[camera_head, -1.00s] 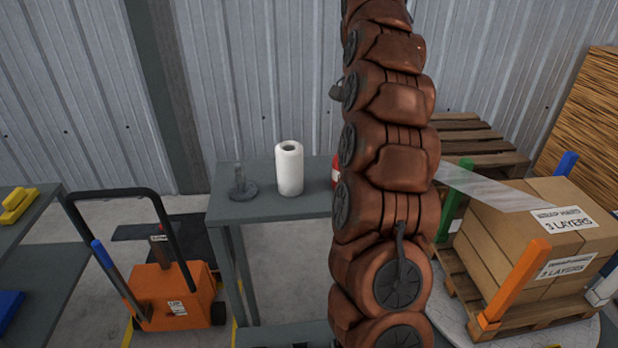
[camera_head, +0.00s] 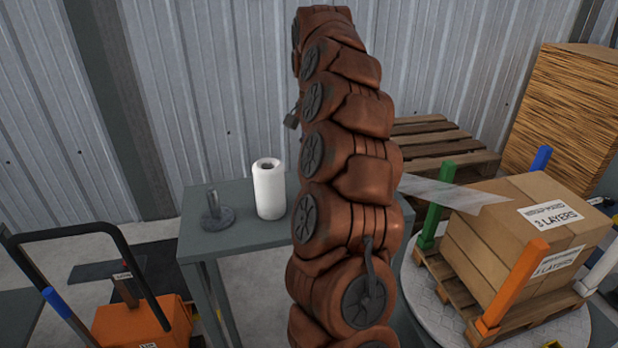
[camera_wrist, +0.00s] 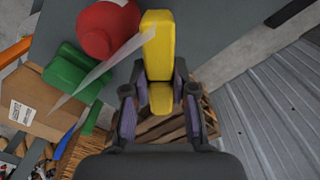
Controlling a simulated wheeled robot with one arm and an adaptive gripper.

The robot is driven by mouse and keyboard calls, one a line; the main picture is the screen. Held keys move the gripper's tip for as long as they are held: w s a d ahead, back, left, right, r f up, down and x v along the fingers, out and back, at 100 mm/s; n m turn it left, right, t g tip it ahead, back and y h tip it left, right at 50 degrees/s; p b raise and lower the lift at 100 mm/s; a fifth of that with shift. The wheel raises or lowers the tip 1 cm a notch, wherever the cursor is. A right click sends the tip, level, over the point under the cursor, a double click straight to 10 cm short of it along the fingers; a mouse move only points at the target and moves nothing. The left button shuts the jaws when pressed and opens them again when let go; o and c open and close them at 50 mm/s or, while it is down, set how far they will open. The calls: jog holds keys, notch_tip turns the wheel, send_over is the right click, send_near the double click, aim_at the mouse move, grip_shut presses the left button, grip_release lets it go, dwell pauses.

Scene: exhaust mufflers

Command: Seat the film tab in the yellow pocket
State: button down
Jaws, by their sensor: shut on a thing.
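My gripper (camera_wrist: 161,115) is shut on the yellow film tab (camera_wrist: 159,48), a yellow block that sticks out beyond the fingers in the wrist view. In the head view the film (camera_head: 455,193) stretches from the top of the boxed load (camera_head: 510,243) leftward behind my arm. My gripper and the tab are hidden behind my arm there.
The load sits on a wooden pallet (camera_head: 455,290) on a round plate (camera_head: 437,300), with green, orange, blue and white corner posts. A table (camera_head: 240,235) holds a white roll (camera_head: 268,190) and a grey spindle (camera_head: 214,208). A red object (camera_wrist: 105,30) lies close left of the tab.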

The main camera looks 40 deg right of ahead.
jog(key=shift+f+p, duration=1.05)
jog(key=shift+f, duration=2.9)
jog(key=shift+f, duration=0.15)
jog(key=c, duration=1.4)
grip_release()
jog(key=shift+o, duration=1)
